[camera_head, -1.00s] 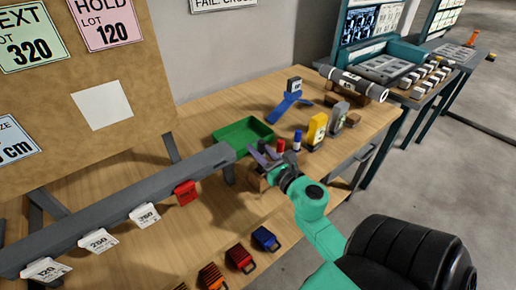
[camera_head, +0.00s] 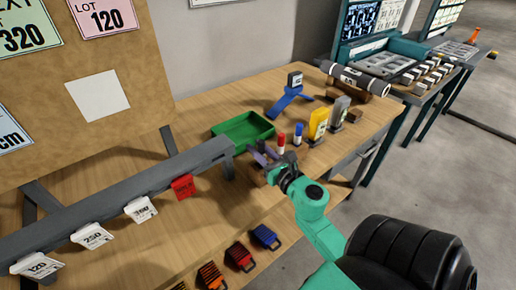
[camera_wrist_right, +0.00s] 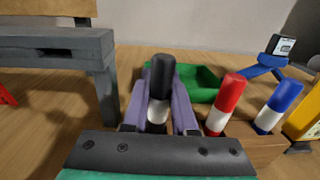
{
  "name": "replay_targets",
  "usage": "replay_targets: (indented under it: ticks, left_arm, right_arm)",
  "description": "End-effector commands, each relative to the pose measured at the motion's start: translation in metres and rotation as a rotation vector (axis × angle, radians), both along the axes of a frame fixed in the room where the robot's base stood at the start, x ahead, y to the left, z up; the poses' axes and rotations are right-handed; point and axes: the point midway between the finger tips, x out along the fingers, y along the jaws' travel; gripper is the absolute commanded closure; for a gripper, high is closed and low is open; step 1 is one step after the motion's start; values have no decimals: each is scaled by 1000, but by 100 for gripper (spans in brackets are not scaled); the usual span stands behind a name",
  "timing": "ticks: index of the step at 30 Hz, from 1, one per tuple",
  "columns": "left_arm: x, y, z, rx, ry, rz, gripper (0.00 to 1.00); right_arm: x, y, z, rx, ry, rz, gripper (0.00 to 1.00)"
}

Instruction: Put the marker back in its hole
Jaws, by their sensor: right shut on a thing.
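My right gripper (camera_wrist_right: 158,110) is shut on the black marker (camera_wrist_right: 162,75), which stands about upright between its purple fingers with its black cap up and a white band below. The marker's lower end is hidden, so I cannot tell whether it is in a hole. The wooden block (camera_wrist_right: 262,148) is right at the gripper, with a red marker (camera_wrist_right: 226,103) and a blue marker (camera_wrist_right: 278,107) upright in it. In the head view the right gripper (camera_head: 266,154) is beside the red marker (camera_head: 281,143) and blue marker (camera_head: 298,135). My left gripper is not in view.
A green tray (camera_head: 215,131) lies just behind the gripper. A grey rail (camera_head: 110,200) with tags runs at the left. A yellow bottle-like object (camera_head: 318,124) and a blue stand (camera_head: 289,100) are at the right and back.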

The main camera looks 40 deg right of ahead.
Motion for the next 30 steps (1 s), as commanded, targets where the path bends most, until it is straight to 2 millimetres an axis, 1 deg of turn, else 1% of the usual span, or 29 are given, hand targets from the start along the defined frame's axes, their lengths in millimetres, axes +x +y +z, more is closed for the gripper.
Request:
replay_targets:
  ticks: [14, 15, 17, 18, 30]
  left_arm:
    - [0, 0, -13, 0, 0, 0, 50]
    - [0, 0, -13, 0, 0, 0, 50]
    - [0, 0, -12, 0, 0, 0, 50]
    - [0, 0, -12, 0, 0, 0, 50]
    - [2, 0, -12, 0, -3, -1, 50]
  right_arm:
    - [0, 0, -13, 0, 0, 0, 100]
    - [0, 0, -12, 1, 0, 0, 67]
    - [0, 0, -12, 1, 0, 0, 44]
    - [0, 0, -12, 1, 0, 0, 39]
    - [2, -2, -11, 0, -1, 2, 39]
